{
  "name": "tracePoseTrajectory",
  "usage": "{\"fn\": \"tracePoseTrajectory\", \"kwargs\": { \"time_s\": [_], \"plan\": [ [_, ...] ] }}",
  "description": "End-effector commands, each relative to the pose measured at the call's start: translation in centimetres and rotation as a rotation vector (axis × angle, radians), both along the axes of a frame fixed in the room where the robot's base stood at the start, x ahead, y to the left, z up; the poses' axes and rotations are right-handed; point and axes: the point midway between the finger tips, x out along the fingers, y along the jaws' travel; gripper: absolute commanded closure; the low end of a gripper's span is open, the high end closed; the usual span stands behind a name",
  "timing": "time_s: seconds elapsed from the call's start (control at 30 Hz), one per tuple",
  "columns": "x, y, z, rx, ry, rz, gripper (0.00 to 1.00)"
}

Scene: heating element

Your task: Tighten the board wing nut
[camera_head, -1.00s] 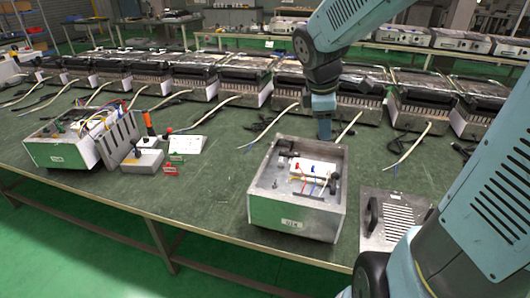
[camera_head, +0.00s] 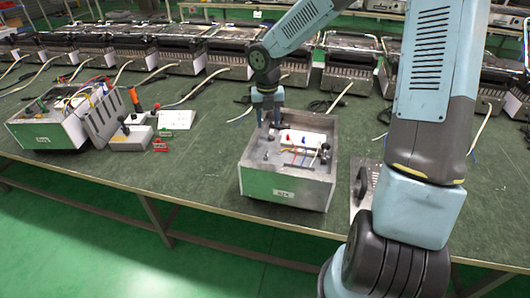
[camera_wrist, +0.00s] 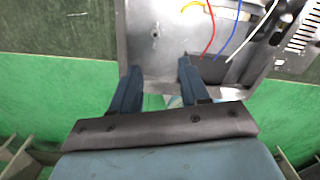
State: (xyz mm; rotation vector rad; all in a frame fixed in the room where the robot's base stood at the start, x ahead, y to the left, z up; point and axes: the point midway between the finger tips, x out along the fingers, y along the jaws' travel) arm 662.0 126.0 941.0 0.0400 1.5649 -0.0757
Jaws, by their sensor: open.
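The open metal box (camera_head: 287,190) stands on the green bench, with a white block (camera_head: 303,138) and coloured wires inside. My gripper (camera_head: 268,124) is over the box's back left part, pointing down. In the wrist view my gripper (camera_wrist: 160,67) is open and empty, its fingers apart over the box's edge. A small stud or screw (camera_wrist: 155,34) sits on the box floor (camera_wrist: 172,48) just beyond the fingertips. I cannot make out which small part is the wing nut. Yellow, red, blue and white wires (camera_wrist: 210,30) run to the right of the fingers.
A slotted metal cover (camera_head: 357,195) lies right of the box, partly behind my arm. A second open box (camera_head: 42,136), a screwdriver (camera_head: 134,98) and red parts (camera_head: 160,145) are at the left. Bench room between them and the box is clear.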

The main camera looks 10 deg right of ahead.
Motion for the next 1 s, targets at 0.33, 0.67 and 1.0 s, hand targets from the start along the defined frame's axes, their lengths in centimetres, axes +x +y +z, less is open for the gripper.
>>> {"fn": "tracePoseTrajectory", "kwargs": {
  "time_s": [0.33, 0.67, 1.0],
  "plan": [
    [0.5, 0.6, -2.3, 0.024, 0.008, 0.083, 0.55],
    [0.4, 0.6, -7.9, 0.024, 0.008, 0.080, 0.55],
    [0.4, 0.5, -13.0, 0.023, 0.006, 0.079, 0.55]
  ]
}}
